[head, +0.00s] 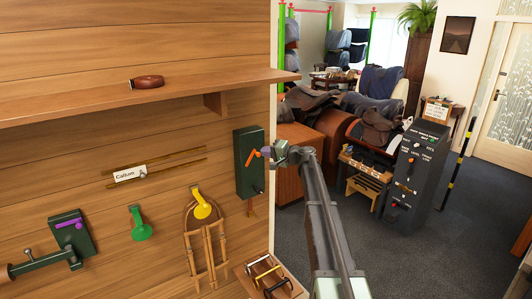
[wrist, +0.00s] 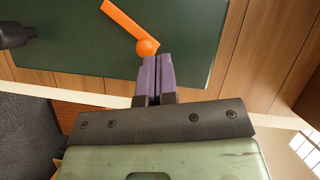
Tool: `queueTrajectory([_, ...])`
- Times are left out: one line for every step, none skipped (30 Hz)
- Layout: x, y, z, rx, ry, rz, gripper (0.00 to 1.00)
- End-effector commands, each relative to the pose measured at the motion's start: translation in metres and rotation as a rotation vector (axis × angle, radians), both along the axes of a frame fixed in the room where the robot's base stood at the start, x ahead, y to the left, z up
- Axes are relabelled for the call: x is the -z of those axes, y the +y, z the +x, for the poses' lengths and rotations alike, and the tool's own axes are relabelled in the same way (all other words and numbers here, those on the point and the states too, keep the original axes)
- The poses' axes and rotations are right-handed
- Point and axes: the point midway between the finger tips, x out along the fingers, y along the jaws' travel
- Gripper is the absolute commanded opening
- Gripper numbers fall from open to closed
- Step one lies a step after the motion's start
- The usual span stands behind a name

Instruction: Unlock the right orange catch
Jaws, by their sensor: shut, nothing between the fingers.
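The right orange catch (head: 253,156) is on a dark green plate (head: 243,180) at the right end of the wooden wall. In the wrist view the orange catch (wrist: 124,23) is a slanted bar with a round knob at its lower right end. My gripper (head: 268,152) is at the right side of the plate. In the wrist view its purple fingers (wrist: 156,58) are shut together, with their tips right at the round knob. I cannot tell whether they touch it. Nothing shows between the fingers.
A wooden shelf (head: 150,95) runs above, with a brown leather loop on it. Left of the plate hang a yellow hook (head: 201,206), a green hook (head: 141,231) and another green plate with a purple catch (head: 69,223).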

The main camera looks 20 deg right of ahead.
Motion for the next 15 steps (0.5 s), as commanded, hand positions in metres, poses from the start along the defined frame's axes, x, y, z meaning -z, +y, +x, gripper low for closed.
queueTrajectory([-0.004,-0.006,-0.001,0.002,-0.001,0.000,0.00])
queueTrajectory([-0.006,-0.009,-0.002,0.001,0.000,0.000,0.00])
queueTrajectory([-0.008,-0.014,-0.003,0.000,-0.001,0.001,0.00])
queueTrajectory([-0.010,-0.017,-0.004,-0.002,-0.001,0.001,0.00])
queueTrajectory([-0.011,-0.021,-0.007,-0.003,-0.001,0.000,0.00])
queueTrajectory([-0.011,-0.028,-0.018,-0.001,-0.001,0.001,0.00])
queueTrajectory([-0.011,-0.032,-0.025,-0.001,-0.001,0.001,0.00])
queueTrajectory([-0.012,-0.037,-0.031,-0.002,-0.001,0.001,0.00])
queueTrajectory([-0.013,-0.043,-0.038,-0.001,-0.001,0.001,0.00])
queueTrajectory([-0.014,-0.048,-0.044,0.000,-0.001,0.001,0.00])
queueTrajectory([-0.014,-0.052,-0.050,-0.002,-0.001,0.001,0.00])
queueTrajectory([-0.015,-0.058,-0.056,-0.001,-0.001,0.001,0.00])
queueTrajectory([-0.015,-0.062,-0.061,-0.001,-0.001,0.001,0.00])
queueTrajectory([-0.016,-0.066,-0.065,-0.001,-0.001,0.001,0.00])
queueTrajectory([-0.016,-0.069,-0.070,-0.003,-0.002,0.001,0.00])
